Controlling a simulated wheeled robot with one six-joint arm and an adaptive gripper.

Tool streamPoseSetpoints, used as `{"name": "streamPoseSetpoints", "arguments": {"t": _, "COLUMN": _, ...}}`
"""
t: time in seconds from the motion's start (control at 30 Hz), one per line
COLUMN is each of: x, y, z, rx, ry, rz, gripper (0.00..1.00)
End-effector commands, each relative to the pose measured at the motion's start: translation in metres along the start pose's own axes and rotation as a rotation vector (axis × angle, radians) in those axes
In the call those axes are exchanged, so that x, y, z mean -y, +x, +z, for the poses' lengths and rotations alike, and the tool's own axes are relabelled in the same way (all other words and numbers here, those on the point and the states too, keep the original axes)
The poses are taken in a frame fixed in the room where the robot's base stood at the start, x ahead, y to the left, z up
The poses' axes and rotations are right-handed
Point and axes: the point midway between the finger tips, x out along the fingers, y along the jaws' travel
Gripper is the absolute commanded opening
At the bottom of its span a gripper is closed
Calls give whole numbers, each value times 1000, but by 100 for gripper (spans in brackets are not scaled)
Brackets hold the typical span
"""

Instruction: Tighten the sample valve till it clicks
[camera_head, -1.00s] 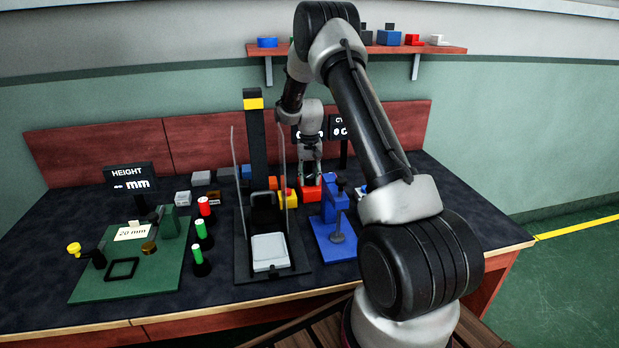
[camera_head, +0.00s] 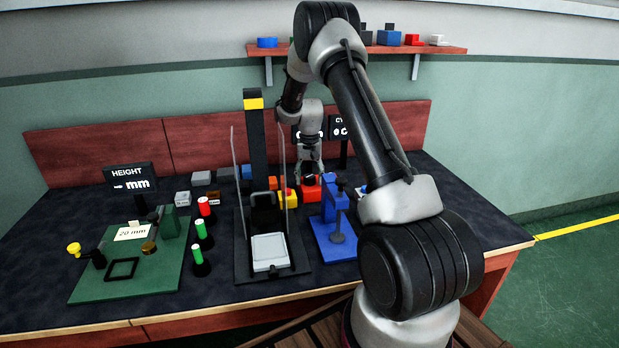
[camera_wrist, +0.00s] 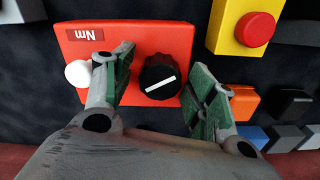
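A red box (camera_wrist: 205,45) with an "Nm" label, a black round knob (camera_wrist: 165,78) and a small white button (camera_wrist: 78,73) fills the middle of the wrist view. The knob's white pointer line lies nearly level, tilted slightly. My gripper (camera_wrist: 158,88) is open, one green-padded finger on each side of the knob with gaps showing. The red box (camera_head: 312,192) also shows in the head view at the back of the bench, under my gripper (camera_head: 311,174). No part is labelled as the sample valve; I cannot tell whether this knob is it.
A yellow box with a red button (camera_wrist: 245,32) stands close by on the right in the wrist view. A blue press-like stand (camera_head: 334,215) and a black-framed rig with a pale plate (camera_head: 269,252) stand in front. A green plate (camera_head: 120,287) lies left, with a yellow knob (camera_head: 74,249).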

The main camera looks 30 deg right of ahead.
Motion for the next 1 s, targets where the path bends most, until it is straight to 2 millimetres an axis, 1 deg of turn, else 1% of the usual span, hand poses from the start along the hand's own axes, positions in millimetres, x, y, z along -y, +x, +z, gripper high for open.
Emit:
{"name": "streamPoseSetpoints", "arguments": {"t": 0.23, "x": 0, "y": 0, "z": 0, "rx": 1, "ry": 0, "rz": 0, "gripper": 58}}
{"name": "streamPoseSetpoints", "arguments": {"t": 0.37, "x": 0, "y": -10, "z": 0, "rx": 0, "ry": 0, "rz": 0, "gripper": 58}}
{"name": "streamPoseSetpoints", "arguments": {"t": 0.47, "x": 0, "y": -28, "z": 0, "rx": -2, "ry": 0, "rz": -1, "gripper": 58}}
{"name": "streamPoseSetpoints", "arguments": {"t": 0.6, "x": 0, "y": -61, "z": -1, "rx": -4, "ry": 0, "rz": -2, "gripper": 58}}
{"name": "streamPoseSetpoints", "arguments": {"t": 0.73, "x": 0, "y": -89, "z": -1, "rx": -2, "ry": 0, "rz": -1, "gripper": 58}}
{"name": "streamPoseSetpoints", "arguments": {"t": 0.9, "x": 0, "y": -112, "z": 0, "rx": -1, "ry": 0, "rz": -1, "gripper": 58}}
{"name": "streamPoseSetpoints", "arguments": {"t": 1.0, "x": 0, "y": -118, "z": 0, "rx": 0, "ry": 0, "rz": 0, "gripper": 58}}
